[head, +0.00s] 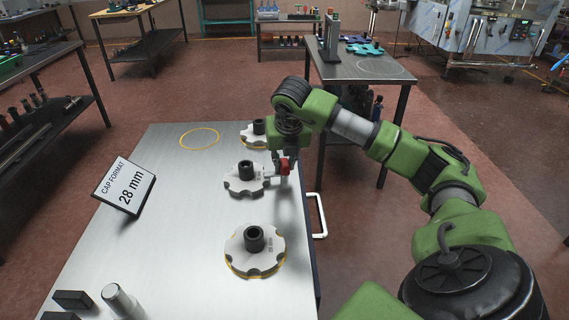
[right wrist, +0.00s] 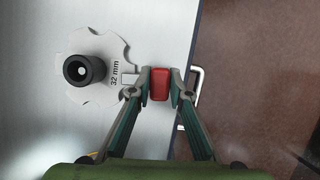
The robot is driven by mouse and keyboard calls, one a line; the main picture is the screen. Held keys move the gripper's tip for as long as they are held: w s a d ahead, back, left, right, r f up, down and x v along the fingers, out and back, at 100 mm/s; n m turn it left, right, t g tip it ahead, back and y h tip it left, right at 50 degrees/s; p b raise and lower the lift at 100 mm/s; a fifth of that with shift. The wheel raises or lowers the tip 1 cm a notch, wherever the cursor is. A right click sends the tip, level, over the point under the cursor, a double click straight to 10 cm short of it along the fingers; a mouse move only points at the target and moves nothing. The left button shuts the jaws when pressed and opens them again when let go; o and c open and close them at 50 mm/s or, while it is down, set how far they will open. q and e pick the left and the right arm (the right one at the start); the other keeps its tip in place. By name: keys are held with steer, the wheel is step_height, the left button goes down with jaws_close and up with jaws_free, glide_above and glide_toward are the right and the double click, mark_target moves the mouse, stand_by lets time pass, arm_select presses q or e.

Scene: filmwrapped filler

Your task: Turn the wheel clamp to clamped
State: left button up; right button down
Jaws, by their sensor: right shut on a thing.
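The wheel clamp shows as a red handle (head: 284,166) beside the right edge of the middle star wheel (head: 244,180). My right gripper (head: 282,172) is at this handle. In the right wrist view, the red handle (right wrist: 160,84) is between the fingertips of my right gripper (right wrist: 160,83), which is shut on it. The star wheel (right wrist: 88,68) there has a black hub and reads 32 mm. A small pale piece lies between wheel and handle. The clamp's base is mostly hidden by the gripper in the head view. My left gripper is not in view.
The metal table (head: 165,215) also bears a near star wheel (head: 254,251), a far star wheel (head: 252,136) and a yellow ring mark (head: 199,138). A sign (head: 124,188) reads CAP FORMAT 28 mm.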

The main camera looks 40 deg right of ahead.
steer(key=shift+m, duration=0.6)
steer(key=c, duration=1.9)
jaws_free()
steer(key=shift+r, duration=0.1)
steer(key=v, duration=1.1)
steer(key=shift+w+a+r, duration=0.1)
steer(key=shift+a+r, duration=0.2)
steer(key=shift+r, duration=0.1)
